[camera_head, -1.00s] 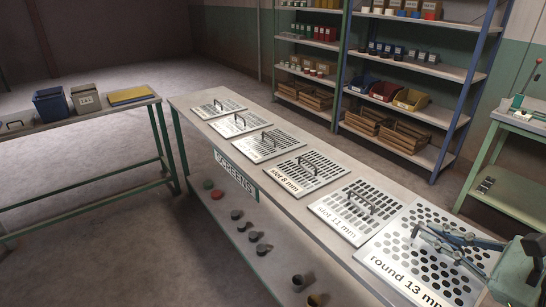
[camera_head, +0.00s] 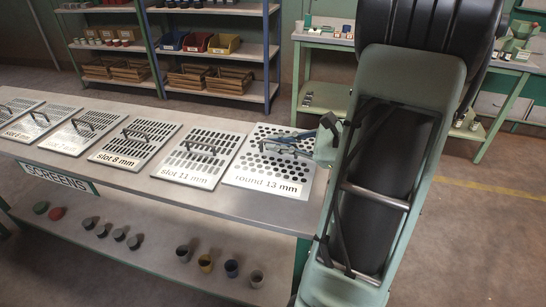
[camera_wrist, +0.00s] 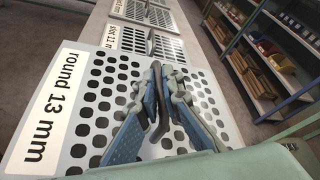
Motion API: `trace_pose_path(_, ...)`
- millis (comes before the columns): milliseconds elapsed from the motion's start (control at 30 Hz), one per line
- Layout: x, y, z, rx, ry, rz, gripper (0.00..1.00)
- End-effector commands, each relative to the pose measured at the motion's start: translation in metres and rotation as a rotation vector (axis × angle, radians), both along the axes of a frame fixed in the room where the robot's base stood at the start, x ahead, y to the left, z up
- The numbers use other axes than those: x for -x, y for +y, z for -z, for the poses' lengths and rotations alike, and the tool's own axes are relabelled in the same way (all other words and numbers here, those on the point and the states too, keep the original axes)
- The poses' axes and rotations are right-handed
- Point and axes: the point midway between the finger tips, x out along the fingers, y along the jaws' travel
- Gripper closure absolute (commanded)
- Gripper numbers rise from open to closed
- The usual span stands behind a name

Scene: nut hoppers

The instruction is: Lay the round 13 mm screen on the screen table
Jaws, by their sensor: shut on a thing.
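The round 13 mm screen (camera_head: 278,150) is a pale square plate with round holes, a printed label and a dark handle. It is at the right end of the long screen table (camera_head: 130,178), beside the slot 11 mm screen (camera_head: 194,160). It looks flat and level with the other screens; I cannot tell if there is a small gap under it. My gripper (camera_head: 266,145) reaches in from the right and is shut on the handle. In the wrist view, its blue-grey fingers (camera_wrist: 157,72) close around the dark handle (camera_wrist: 161,118), hiding part of it.
The slot 8 mm screen (camera_head: 133,144) and several more lie in a row to the left. Small cups (camera_head: 205,262) stand on the lower shelf. Shelving with bins (camera_head: 222,43) and a green bench (camera_head: 325,38) stand behind. My arm covers the right side of the table.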

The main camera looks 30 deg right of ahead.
Motion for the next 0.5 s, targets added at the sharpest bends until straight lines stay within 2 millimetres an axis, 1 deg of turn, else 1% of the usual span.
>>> trace_pose_path(33, -0.006, -0.004, 0.013, -0.004, 0.001, -0.002, 1.00)
trace_pose_path(200, -0.020, -0.014, 0.032, -0.003, 0.000, -0.002, 1.00)
trace_pose_path(433, -0.027, -0.019, 0.042, -0.001, -0.001, -0.002, 1.00)
trace_pose_path(500, -0.031, -0.021, 0.047, -0.001, -0.001, -0.002, 1.00)
